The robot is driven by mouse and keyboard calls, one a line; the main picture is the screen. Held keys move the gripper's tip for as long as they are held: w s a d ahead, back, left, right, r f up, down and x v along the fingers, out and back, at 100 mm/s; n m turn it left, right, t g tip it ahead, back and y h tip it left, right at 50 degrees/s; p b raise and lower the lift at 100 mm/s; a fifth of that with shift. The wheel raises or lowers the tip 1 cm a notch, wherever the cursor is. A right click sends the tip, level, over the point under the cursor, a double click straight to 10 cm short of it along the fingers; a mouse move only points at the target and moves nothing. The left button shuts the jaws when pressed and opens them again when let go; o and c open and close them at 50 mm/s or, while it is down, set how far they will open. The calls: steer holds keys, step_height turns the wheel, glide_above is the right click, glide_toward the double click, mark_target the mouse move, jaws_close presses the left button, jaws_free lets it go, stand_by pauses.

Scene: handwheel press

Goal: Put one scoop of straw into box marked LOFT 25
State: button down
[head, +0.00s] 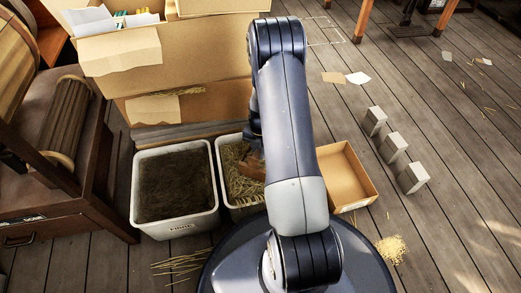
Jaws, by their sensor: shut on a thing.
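Straw (240,187) lies in a white-rimmed bin (247,212) in the middle, partly hidden by my arm. My gripper (256,143) is at the back right of this bin, largely hidden behind my arm. It is shut on a brown wooden thing, seemingly the scoop (252,168), which is low at the straw. I cannot tell whether the scoop holds straw. An open shallow cardboard box (356,190) sits to the right of my arm and looks empty where I see it. No LOFT 25 mark is readable.
A second bin (176,228) of dark material stands left. Large cardboard boxes (190,60) stand behind. A wooden bench (75,190) is at left. Three grey blocks (393,146) stand right. Loose straw (391,249) lies on the plank floor, which is largely clear at right.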

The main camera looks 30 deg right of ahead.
steer(key=shift+s+a+r, duration=0.15)
steer(key=shift+a+r, duration=0.1)
steer(key=shift+r, duration=0.15)
steer(key=shift+t+h, duration=0.4)
steer(key=r+p, duration=0.2)
steer(key=r, duration=0.1)
steer(key=r+p, duration=0.3)
steer(key=r, duration=0.1)
steer(key=shift+s+a+r+p, duration=0.15)
steer(key=shift+a+r+p, duration=0.05)
steer(key=shift+p, duration=0.1)
